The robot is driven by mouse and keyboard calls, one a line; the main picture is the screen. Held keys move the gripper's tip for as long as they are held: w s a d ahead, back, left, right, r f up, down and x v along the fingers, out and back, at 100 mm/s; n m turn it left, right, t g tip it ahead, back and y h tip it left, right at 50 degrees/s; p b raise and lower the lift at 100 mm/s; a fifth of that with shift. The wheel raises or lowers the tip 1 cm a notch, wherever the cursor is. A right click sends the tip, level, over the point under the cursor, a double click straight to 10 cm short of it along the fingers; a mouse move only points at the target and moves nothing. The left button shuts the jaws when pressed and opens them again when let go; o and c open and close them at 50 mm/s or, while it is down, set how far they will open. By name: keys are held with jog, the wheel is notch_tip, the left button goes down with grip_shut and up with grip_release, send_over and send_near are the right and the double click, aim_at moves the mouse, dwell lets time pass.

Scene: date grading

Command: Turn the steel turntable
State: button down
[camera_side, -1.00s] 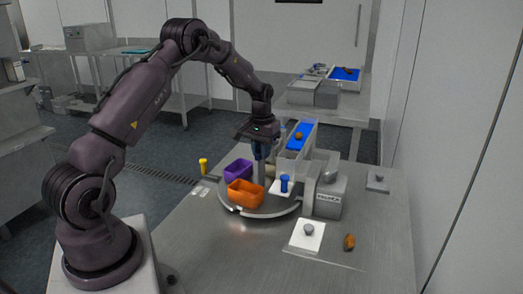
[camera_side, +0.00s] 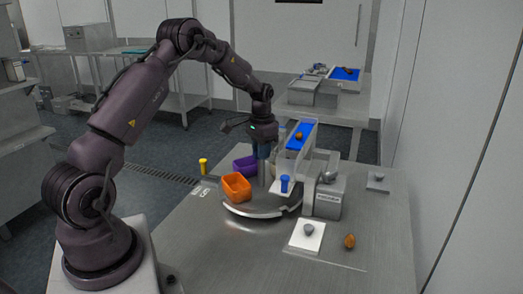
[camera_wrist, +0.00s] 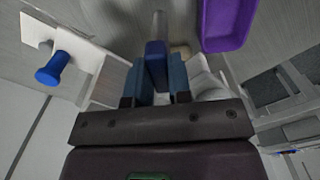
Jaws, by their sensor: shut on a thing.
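The steel turntable (camera_side: 262,206) is a round disc with a pale rim, lying on the steel table in the side view. An orange bin (camera_side: 236,187) and a purple bin (camera_side: 246,165) stand on its left and back parts. The purple bin also shows at the top right of the wrist view (camera_wrist: 226,22). A grey post (camera_side: 262,174) rises near the disc's middle. My gripper (camera_wrist: 156,72) is above the disc, its blue fingers shut on a dark blue grip (camera_wrist: 156,52), apparently atop that post. The fingers hide part of the grip.
A blue conveyor (camera_side: 299,137) carrying a date stands close behind and right of my gripper. A blue knob (camera_side: 285,183) is in front of it. A white pad with a grey knob (camera_side: 309,230) and a loose date (camera_side: 349,241) lie front right. A yellow peg (camera_side: 203,167) stands left.

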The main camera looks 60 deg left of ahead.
jog(key=shift+r+m, duration=0.1)
jog(key=shift+m, duration=13.9)
jog(key=c, duration=1)
grip_release()
jog(key=shift+c, duration=0.2)
